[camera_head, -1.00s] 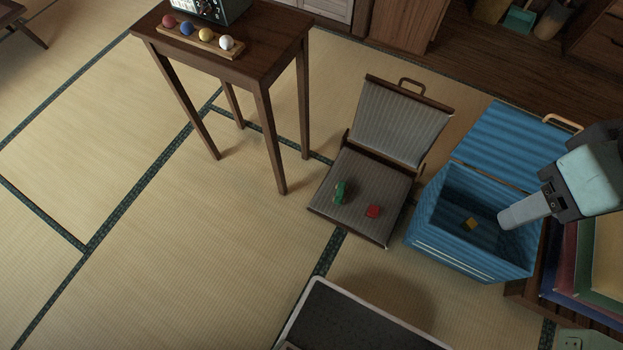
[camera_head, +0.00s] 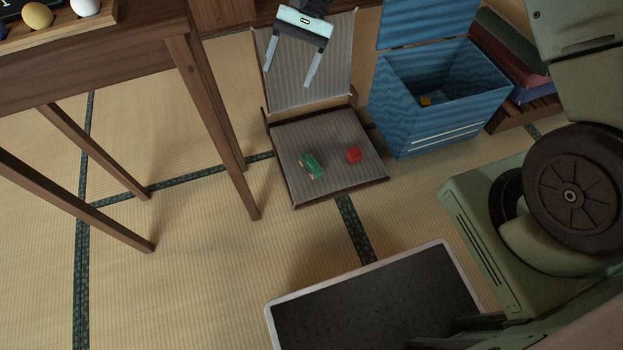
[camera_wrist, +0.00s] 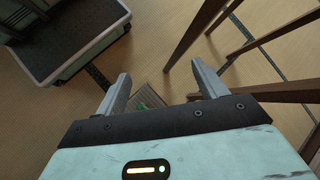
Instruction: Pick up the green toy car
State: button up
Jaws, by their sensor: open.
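The green toy car (camera_head: 312,166) lies on the grey striped seat of a low legless chair (camera_head: 345,186). A red object (camera_head: 353,155) lies on the same seat, to the right of the car and apart from it. My gripper (camera_head: 291,74) is open and empty. In the head view it appears in front of the chair's backrest, with its two fingers pointing down, above the car in the picture. In the wrist view, green (camera_wrist: 150,97) shows between the fingers (camera_wrist: 163,85), partly hidden by my gripper's body.
A blue open box (camera_head: 440,100) with a small yellow-orange item (camera_head: 426,101) inside stands right of the chair. Coloured cushions (camera_head: 508,55) are stacked behind the box.

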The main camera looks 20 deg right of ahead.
jog(key=w+d+f+m+y+b, duration=0.1)
jog(key=w+d+f+m+b, duration=0.2)
jog(key=f, duration=0.6)
jog(key=w+d+f+m+y+b, duration=0.1)
jog(key=d+f+b, duration=0.25)
jog(key=f, duration=0.55)
jog(key=w+d+f+m+y+b, duration=0.2)
jog(key=f+b, duration=0.3)
jog(key=f, duration=0.3)
jog(key=m+t+y+b, duration=0.2)
jog(key=m+b, duration=0.1)
jog(key=b, duration=0.4)
send_near(314, 163)
jog(key=shift+a, duration=0.1)
jog(key=shift+s+f+m+b, duration=0.15)
jog(key=shift+f+m+b, duration=0.15)
jog(key=shift+y, duration=0.3)
jog(key=b+x, duration=0.2)
jog(key=x, duration=0.4)
jog(key=b+x, duration=0.3)
jog(key=x, duration=0.2)
jog(key=shift+a+f, duration=0.1)
jog(key=shift+f, duration=0.1)
jog(key=shift+a, duration=0.2)
jog(key=c, duration=1.1)
